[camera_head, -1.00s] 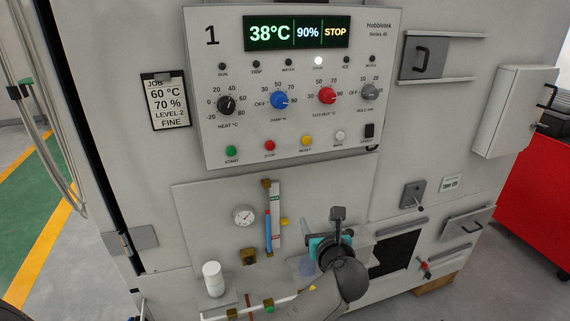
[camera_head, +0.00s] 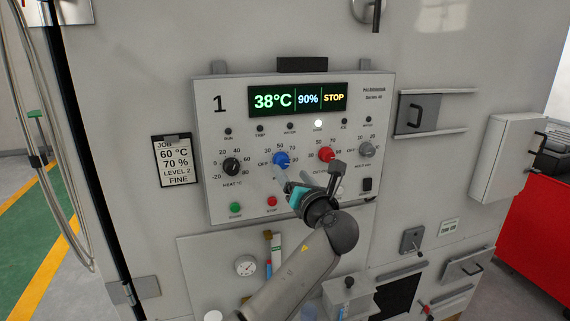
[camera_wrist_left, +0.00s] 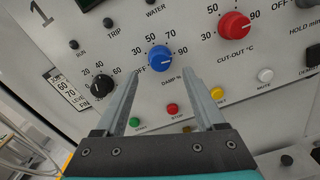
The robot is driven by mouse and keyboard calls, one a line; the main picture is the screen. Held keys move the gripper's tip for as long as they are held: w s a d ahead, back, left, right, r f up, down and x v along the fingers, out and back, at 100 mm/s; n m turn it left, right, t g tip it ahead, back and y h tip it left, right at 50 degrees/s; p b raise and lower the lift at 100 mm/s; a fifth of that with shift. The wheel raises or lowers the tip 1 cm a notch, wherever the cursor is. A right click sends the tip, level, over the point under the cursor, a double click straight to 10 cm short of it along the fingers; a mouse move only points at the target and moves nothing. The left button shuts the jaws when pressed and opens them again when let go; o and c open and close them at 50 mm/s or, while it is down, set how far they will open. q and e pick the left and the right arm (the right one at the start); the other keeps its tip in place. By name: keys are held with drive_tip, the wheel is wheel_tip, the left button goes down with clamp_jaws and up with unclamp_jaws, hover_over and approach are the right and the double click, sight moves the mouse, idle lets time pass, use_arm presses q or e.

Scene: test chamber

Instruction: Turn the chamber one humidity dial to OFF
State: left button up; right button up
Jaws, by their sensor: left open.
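The blue humidity dial, marked DAMP % (camera_head: 281,160), is on the chamber one control panel (camera_head: 210,115), between the black HEAT dial (camera_head: 231,167) and the red CUT-OUT dial (camera_head: 326,154). The display (camera_head: 297,100) reads 38°C, 90% and STOP. My left gripper (camera_head: 287,178) is open and empty, just below the blue dial. In the left wrist view, the blue dial (camera_wrist_left: 160,57) shows just beyond and between the fingertips (camera_wrist_left: 162,84), apparently untouched. Its OFF label is on the left and 90 on the right. My right gripper is not in view.
A job card (camera_head: 175,161) left of the panel reads 60 °C, 70 %, LEVEL 2, FINE. Green START (camera_head: 236,208) and red STOP (camera_head: 272,201) buttons sit below the dials. A grey dial (camera_head: 366,149) is at the panel's right.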

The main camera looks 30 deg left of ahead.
sight(284, 163)
use_arm(q)
drive_tip(key=shift+x, duration=2.95)
drive_tip(key=shift+c, duration=0.2)
clamp_jaws()
